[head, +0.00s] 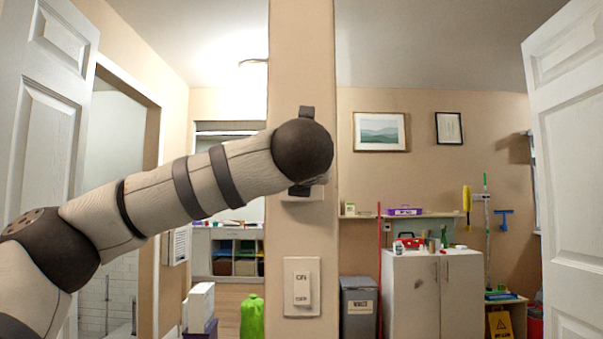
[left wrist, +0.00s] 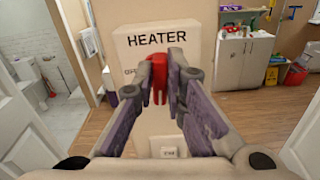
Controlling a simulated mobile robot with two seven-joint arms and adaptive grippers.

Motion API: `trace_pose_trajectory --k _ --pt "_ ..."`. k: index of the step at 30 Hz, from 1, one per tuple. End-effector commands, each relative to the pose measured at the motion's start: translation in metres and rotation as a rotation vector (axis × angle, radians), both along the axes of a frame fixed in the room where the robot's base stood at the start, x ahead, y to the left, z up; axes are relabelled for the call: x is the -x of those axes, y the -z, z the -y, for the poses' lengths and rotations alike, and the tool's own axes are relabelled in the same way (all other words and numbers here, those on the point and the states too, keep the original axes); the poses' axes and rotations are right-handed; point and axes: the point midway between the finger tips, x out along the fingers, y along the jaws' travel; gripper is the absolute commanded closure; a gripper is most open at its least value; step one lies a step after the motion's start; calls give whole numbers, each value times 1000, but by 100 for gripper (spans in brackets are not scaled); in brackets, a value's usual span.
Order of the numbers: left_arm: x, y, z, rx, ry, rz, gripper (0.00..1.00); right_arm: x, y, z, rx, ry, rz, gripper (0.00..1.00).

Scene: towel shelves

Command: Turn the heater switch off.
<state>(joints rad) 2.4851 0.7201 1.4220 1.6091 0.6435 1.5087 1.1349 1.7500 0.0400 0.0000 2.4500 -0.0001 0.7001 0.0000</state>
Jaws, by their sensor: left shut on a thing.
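The heater switch is a pale panel marked HEATER (left wrist: 125,55) on the wall column, with a red lever (left wrist: 158,72). In the left wrist view my left gripper (left wrist: 165,88) has its fingers on either side of the lever and is shut on it. The lever stands roughly upright in that view, and part of a small label shows left of it. In the head view my left arm's end covers most of the panel and the lever; only a pale lower edge (head: 312,195) shows. My right gripper is in neither view.
A white wall switch (head: 301,288) with ON and OFF marks sits lower on the same column (head: 302,50). A doorway with a white door (head: 45,110) is at left. A grey bin (head: 358,308) and a cabinet (head: 432,290) stand at right, behind the column.

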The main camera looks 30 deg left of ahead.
Motion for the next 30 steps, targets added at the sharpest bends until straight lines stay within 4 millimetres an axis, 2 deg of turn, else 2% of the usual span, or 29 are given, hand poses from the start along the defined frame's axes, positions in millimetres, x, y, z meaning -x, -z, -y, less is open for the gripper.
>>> trace_pose_trajectory --k 30 --pt "-3 4 5 -794 -2 -486 100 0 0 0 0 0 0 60"
